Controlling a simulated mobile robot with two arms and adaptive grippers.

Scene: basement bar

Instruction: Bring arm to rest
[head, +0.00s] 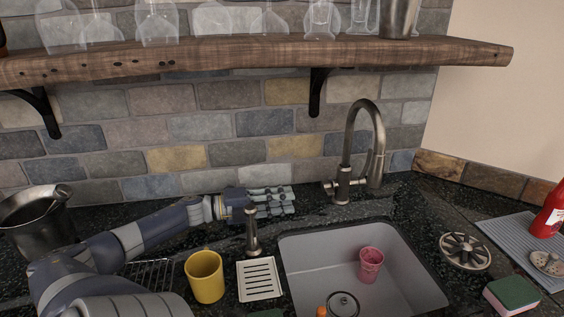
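My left arm (150,232) reaches in from the left, low over the dark counter. My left gripper (286,200) points right, in front of the brick wall and behind the small metal dispenser (252,238). Its pale fingers look like several overlapping bars, so I cannot tell if they are open or shut. I see no clear object between them. My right gripper is not in view.
The faucet (352,160) stands right of my gripper, behind the sink (310,262) holding a pink cup (371,265). A yellow cup (205,277), white slotted tray (259,279) and metal bucket (38,222) are near my arm. A wooden shelf (240,58) with glasses hangs above.

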